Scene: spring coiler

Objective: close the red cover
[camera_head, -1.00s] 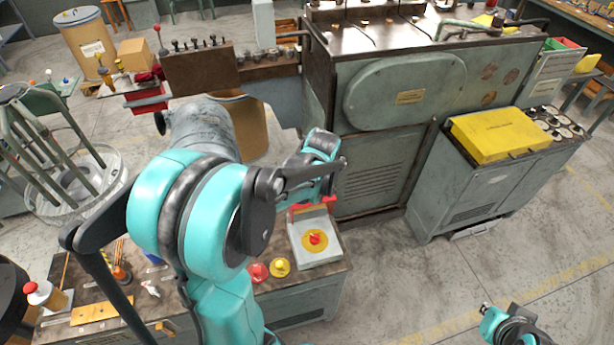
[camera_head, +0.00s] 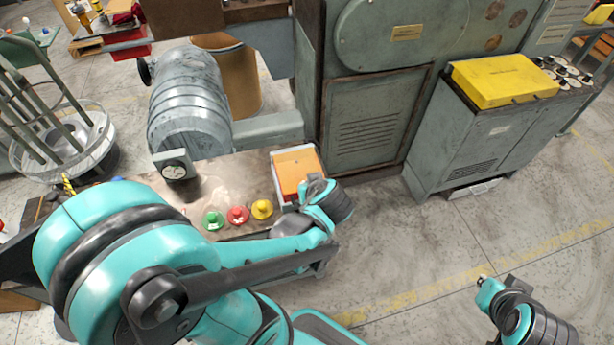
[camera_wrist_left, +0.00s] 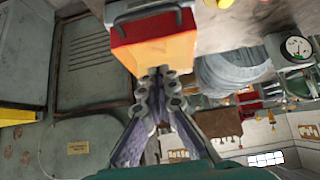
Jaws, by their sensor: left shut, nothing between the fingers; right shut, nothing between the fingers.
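The red cover (camera_head: 295,168) is on the pale box (camera_head: 309,154) at the bench's right end. Its broad face looks orange, and it hides the box's button. I cannot tell whether it is fully down. In the left wrist view the cover (camera_wrist_left: 150,52) is at top centre, its face orange and its side red. My left gripper (camera_wrist_left: 160,72) is shut and empty, its fingertips at the cover's edge; contact is unclear. In the head view my left wrist hides part of the box. My right gripper (camera_head: 482,280) is shut and empty at lower right, far from the cover.
Green (camera_head: 213,220), red (camera_head: 238,215) and yellow (camera_head: 262,209) buttons stand on the bench left of the box. A gauge (camera_head: 174,165) stands behind them. A grey machine (camera_head: 372,115) rises behind the box. Floor right of the bench is open.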

